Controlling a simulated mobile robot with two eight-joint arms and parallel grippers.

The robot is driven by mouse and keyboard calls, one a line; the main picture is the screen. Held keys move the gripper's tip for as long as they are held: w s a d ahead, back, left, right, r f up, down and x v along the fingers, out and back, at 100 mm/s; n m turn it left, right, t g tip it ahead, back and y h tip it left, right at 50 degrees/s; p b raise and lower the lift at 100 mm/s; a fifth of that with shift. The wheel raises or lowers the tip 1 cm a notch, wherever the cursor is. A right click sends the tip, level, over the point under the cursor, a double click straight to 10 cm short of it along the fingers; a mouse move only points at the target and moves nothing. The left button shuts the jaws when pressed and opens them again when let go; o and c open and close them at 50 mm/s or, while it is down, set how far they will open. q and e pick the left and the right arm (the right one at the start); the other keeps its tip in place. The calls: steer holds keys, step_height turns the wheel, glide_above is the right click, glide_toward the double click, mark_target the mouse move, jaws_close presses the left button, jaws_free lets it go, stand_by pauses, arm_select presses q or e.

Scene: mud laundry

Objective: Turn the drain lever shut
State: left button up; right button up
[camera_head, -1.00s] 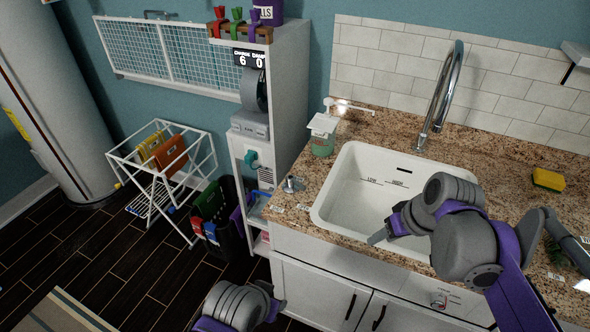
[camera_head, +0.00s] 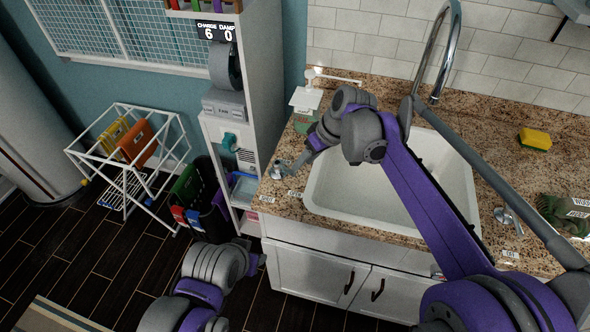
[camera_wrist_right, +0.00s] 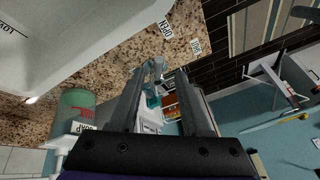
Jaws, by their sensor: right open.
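A small metal lever (camera_head: 278,170) stands on the granite counter at the left of the sink. In the right wrist view the lever (camera_wrist_right: 155,68) shows between and just beyond the fingertips. Small labels lie beside it; one reads OPEN (camera_wrist_right: 166,29). My right gripper (camera_head: 294,169) is open, reaching down over the counter at the lever; I cannot tell whether it touches. The white sink (camera_head: 458,185) is partly hidden behind my right arm. My left gripper (camera_head: 257,262) is low in front of the cabinet, its fingers unclear.
A green soap dispenser (camera_wrist_right: 77,108) stands close beside the right gripper. The tall faucet (camera_head: 440,60) rises behind the sink. Another metal lever (camera_head: 508,218) is on the counter right of the sink. A yellow sponge (camera_head: 535,139) lies at the back right. A shelf (camera_head: 262,95) stands left of the counter.

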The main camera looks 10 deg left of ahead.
mark_target(285, 170)
steer(key=x, duration=0.6)
steer(key=shift+w+a+f, duration=0.1)
steer(key=shift+a+f, duration=0.05)
steer(key=shift+f, duration=0.05)
steer(key=shift+c, duration=0.2)
jaws_close()
stand_by(1.0)
